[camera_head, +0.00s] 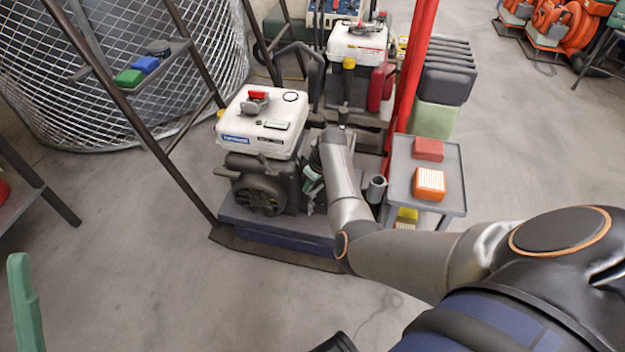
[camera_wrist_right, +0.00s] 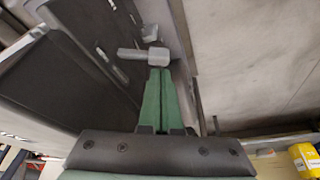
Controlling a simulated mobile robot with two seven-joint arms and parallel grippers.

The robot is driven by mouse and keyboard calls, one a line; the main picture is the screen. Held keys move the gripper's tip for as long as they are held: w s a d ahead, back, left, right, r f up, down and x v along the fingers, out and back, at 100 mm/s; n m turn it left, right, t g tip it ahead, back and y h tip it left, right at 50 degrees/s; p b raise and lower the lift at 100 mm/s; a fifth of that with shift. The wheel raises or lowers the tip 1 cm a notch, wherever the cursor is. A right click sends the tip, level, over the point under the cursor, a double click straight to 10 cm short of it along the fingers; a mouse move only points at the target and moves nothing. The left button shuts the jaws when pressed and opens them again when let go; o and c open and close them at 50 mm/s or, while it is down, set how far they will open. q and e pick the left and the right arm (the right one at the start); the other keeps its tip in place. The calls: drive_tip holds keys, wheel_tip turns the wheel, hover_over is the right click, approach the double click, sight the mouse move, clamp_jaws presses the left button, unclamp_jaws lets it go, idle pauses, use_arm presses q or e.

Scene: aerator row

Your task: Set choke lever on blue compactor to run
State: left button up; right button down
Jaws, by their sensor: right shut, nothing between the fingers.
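The compactor (camera_head: 262,122) stands left of centre in the head view, with a white top, a dark engine and a blue base (camera_head: 285,240). My right gripper (camera_head: 311,182) is at the right side of its engine. In the wrist view the green fingers (camera_wrist_right: 158,75) are shut together with nothing between them. Their tips are at a small grey lever (camera_wrist_right: 145,54) beside a dark housing; I cannot tell whether they touch. The lever is hidden in the head view. A green finger-like piece (camera_head: 22,300) at the left edge looks like part of my left gripper; its opening is not visible.
A second white-topped machine (camera_head: 357,45) stands behind. A small grey table (camera_head: 452,180) with red and orange boxes is to the right, beside a red post (camera_head: 410,75). A dark frame post (camera_head: 150,130) rises left of the compactor. The front floor is clear.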

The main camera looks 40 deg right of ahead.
use_arm(q)
drive_tip(key=shift+d+f+b, duration=0.15)
drive_tip(key=shift+f+b, duration=0.15)
drive_tip(key=shift+f, duration=0.4)
use_arm(e)
drive_tip(key=shift+x, duration=0.8)
use_arm(q)
drive_tip(key=shift+r, duration=0.1)
